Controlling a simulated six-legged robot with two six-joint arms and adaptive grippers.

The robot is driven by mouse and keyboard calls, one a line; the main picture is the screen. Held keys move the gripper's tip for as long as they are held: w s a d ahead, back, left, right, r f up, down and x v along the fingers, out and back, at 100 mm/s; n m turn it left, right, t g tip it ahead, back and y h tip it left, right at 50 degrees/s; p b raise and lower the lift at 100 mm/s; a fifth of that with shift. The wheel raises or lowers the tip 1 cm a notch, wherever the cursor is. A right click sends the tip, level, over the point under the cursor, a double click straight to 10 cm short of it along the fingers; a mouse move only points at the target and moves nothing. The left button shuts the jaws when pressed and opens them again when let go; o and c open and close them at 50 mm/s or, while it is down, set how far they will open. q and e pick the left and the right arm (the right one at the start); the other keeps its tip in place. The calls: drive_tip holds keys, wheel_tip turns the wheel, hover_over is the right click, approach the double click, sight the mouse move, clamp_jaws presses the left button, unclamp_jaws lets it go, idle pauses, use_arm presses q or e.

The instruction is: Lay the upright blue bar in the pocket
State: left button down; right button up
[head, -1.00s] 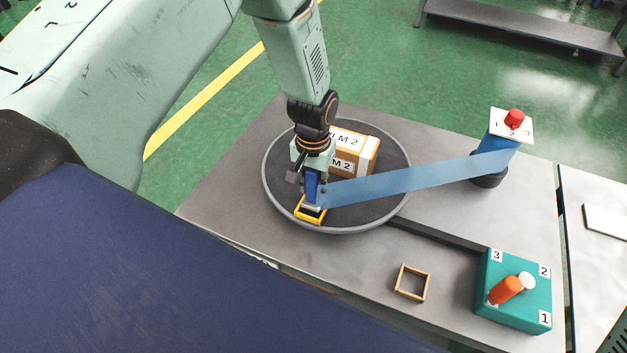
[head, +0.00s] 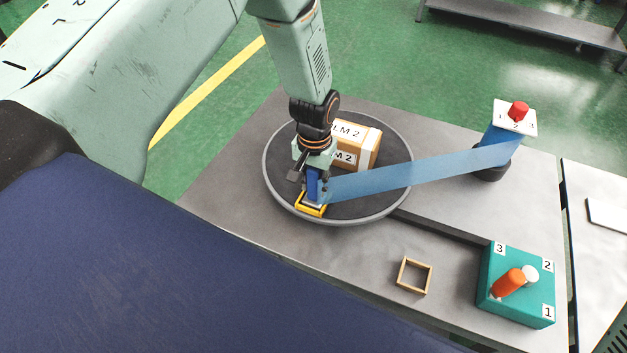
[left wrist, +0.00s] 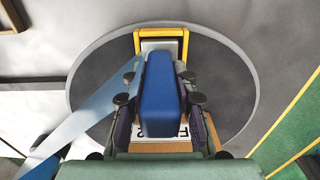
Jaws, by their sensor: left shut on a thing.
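The blue bar (head: 312,184) is in my left gripper (head: 313,178), over the near edge of the round turntable. In the head view the bar looks roughly upright. In the left wrist view the bar (left wrist: 161,92) sits between the two dark fingers, which are shut on it. A yellow-rimmed frame with a pale inside, which looks like the pocket (head: 311,211), lies at the bar's lower end; it also shows beyond the bar in the left wrist view (left wrist: 184,45). I cannot tell whether bar and frame touch. My right gripper is not in view.
A labelled box (head: 362,146) stands on the turntable (head: 392,192) behind the gripper. A translucent blue band (head: 420,172) runs from a red-knobbed post (head: 502,137) to beside the gripper. A small wooden frame (head: 414,276) and a teal block (head: 512,290) with pegs stand at the right.

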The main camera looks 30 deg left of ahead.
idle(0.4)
use_arm(q)
drive_tip(key=shift+f, duration=0.35)
drive_tip(key=shift+f+b, duration=0.2)
drive_tip(key=shift+b, duration=0.2)
drive_tip(key=c, duration=1.2)
unclamp_jaws()
drive_tip(key=shift+o, duration=1.1)
wheel_tip(320, 180, up, 12)
